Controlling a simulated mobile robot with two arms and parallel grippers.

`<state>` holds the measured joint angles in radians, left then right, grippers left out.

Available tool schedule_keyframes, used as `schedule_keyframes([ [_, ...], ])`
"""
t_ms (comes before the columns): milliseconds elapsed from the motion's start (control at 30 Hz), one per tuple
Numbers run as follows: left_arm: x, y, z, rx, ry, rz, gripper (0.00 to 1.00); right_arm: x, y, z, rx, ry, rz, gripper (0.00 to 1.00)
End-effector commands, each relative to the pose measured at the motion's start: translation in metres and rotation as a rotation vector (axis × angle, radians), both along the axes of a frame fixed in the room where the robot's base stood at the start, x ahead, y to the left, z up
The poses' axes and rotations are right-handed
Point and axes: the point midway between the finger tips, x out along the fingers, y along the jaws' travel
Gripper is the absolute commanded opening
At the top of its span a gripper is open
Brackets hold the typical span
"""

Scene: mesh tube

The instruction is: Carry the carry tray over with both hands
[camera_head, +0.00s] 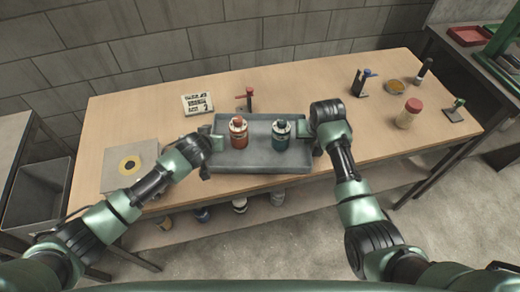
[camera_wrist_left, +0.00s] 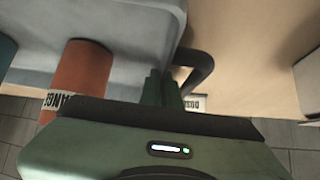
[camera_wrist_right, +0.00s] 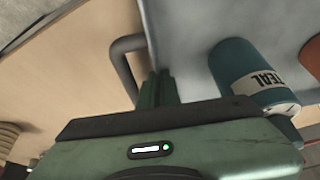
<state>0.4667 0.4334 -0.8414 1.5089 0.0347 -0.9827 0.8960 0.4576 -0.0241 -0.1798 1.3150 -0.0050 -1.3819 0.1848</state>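The carry tray (camera_head: 262,161) is a grey shallow tray on the wooden table, holding a red-orange canister (camera_head: 238,136) and a teal canister (camera_head: 281,137), both upright. My left gripper (camera_head: 207,146) is at its left end and my right gripper (camera_head: 313,138) at its right end. In the left wrist view the fingers (camera_wrist_left: 163,88) are close together at the tray's dark handle (camera_wrist_left: 205,66). In the right wrist view the fingers (camera_wrist_right: 158,88) are likewise close together beside the other handle (camera_wrist_right: 121,66). Both look shut on the tray's ends; the contact itself is partly hidden.
A square plate (camera_head: 128,167) lies left. A red-lidded jar (camera_head: 408,114), a dish (camera_head: 394,86) and a blue-topped tool (camera_head: 361,82) stand right.

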Motion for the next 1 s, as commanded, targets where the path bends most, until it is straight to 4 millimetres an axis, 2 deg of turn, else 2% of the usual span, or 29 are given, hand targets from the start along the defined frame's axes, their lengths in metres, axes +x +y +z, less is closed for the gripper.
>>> schedule_keyframes([
  [67,0.001,0.000,-0.008,0.000,-0.003,0.000,0.00,0.001,0.000,-0.008,0.000,-0.003,0.000,0.00],
  [167,0.000,0.001,-0.006,0.001,0.000,0.001,0.23,0.000,0.000,-0.006,0.000,0.000,0.000,0.23],
  [200,0.000,0.001,-0.006,0.001,0.000,0.001,0.25,0.000,0.000,-0.006,0.000,0.000,0.000,0.25],
  [467,0.000,0.000,-0.006,0.001,0.000,0.001,0.25,0.000,0.000,-0.006,0.000,0.000,0.000,0.25],
  [633,-0.007,0.000,0.001,0.000,0.000,0.000,0.25,0.000,0.000,-0.006,0.000,0.000,0.000,0.25],
  [1000,-0.058,-0.001,0.051,-0.003,-0.001,-0.001,0.25,0.000,0.000,-0.006,0.000,0.000,0.000,0.25],
])
